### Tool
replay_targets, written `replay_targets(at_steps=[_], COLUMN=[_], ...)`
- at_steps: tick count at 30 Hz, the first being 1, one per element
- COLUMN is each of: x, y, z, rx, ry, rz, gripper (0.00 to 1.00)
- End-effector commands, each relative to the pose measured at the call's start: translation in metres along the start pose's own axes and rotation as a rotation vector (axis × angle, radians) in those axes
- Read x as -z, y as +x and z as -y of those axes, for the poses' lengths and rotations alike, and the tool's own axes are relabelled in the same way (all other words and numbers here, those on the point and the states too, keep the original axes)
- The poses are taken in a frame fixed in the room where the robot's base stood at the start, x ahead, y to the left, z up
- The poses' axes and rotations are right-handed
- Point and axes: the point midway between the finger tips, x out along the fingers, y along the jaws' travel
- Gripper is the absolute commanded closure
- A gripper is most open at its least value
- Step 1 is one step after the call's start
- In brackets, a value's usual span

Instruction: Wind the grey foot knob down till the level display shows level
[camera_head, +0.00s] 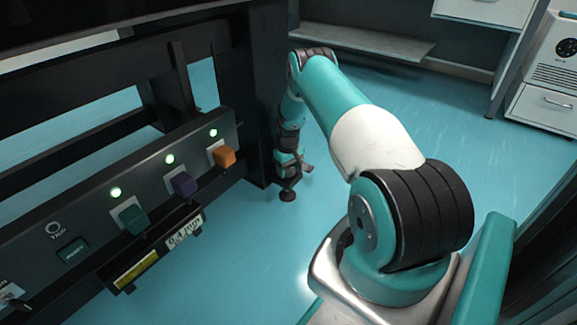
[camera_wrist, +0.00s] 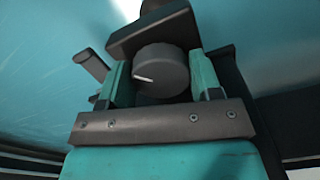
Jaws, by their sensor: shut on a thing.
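The grey foot knob (camera_wrist: 161,71) is a dark round cylinder with a white pointer line on its end face, seen in the wrist view. My gripper (camera_wrist: 162,80) has its two teal fingers on either side of the knob and is shut on it. In the head view my gripper (camera_head: 289,160) is low beside the black table leg, just above a small dark foot (camera_head: 288,194). The knob cannot be made out there. A small dark green display (camera_head: 72,251) sits on the panel at the left; its reading is too small to tell.
The black panel (camera_head: 90,220) carries green (camera_head: 134,219), purple (camera_head: 184,184) and orange (camera_head: 225,157) blocks, each with a lit green lamp. A yellow strip (camera_head: 136,270) is below. A dark bar (camera_wrist: 150,30) adjoins the knob. Blue floor (camera_head: 235,255) is clear ahead; white cabinets (camera_head: 545,105) stand right.

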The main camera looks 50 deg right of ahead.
Motion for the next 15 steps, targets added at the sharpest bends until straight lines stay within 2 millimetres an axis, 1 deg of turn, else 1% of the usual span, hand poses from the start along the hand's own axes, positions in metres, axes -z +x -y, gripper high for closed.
replay_targets(at_steps=[6,15], x=[0.0004,0.0006], y=[-0.0014,-0.0008], z=[0.0002,0.0003], rx=[-0.001,-0.001], ry=[0.099,0.150], rz=[0.000,-0.001], gripper=[0.65,0.65])
